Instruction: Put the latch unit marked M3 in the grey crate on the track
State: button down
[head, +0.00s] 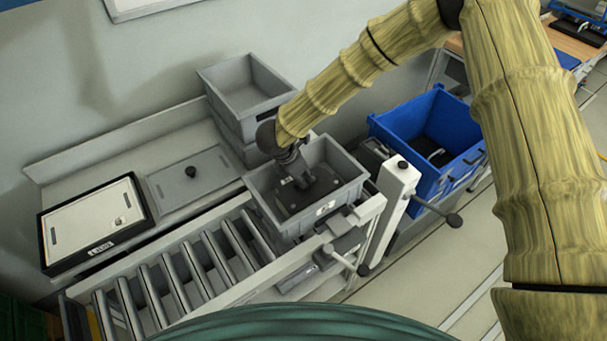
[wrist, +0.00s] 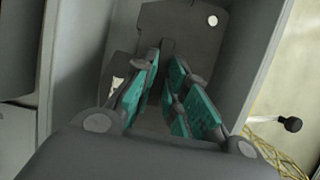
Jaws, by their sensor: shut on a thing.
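The grey crate (head: 352,190) stands at the right end of the roller track (head: 185,275). A dark flat latch unit (head: 325,184) lies within the crate walls, and it shows as a dark plate with a pale round spot in the wrist view (wrist: 190,35). I cannot read its marking. My gripper (head: 301,182) reaches down into the crate and is shut on the upright part of the latch unit. Its teal finger pads (wrist: 172,95) stand on both sides of that part. Whether the unit rests fully on the crate floor is hidden.
Empty grey crates (head: 245,90) are stacked behind. A blue crate (head: 430,135) with dark items stands to the right, beyond a pale post (head: 397,190) with black knobs. A black-edged case (head: 95,222) and a grey lid (head: 188,180) lie left. The rollers are clear.

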jog(key=shift+f+b, duration=0.5)
jog(key=shift+f, duration=0.1)
jog(key=c, duration=1.4)
grip_release()
jog(key=shift+c, duration=0.2)
jog(key=shift+r+p, duration=0.45)
jog(key=shift+r, duration=0.35)
jog(key=b+v, duration=0.3)
jog(key=v, duration=0.8)
jog(key=shift+r+b, duration=0.3)
jog(key=shift+b, duration=0.05)
jog(key=shift+s+a, duration=0.1)
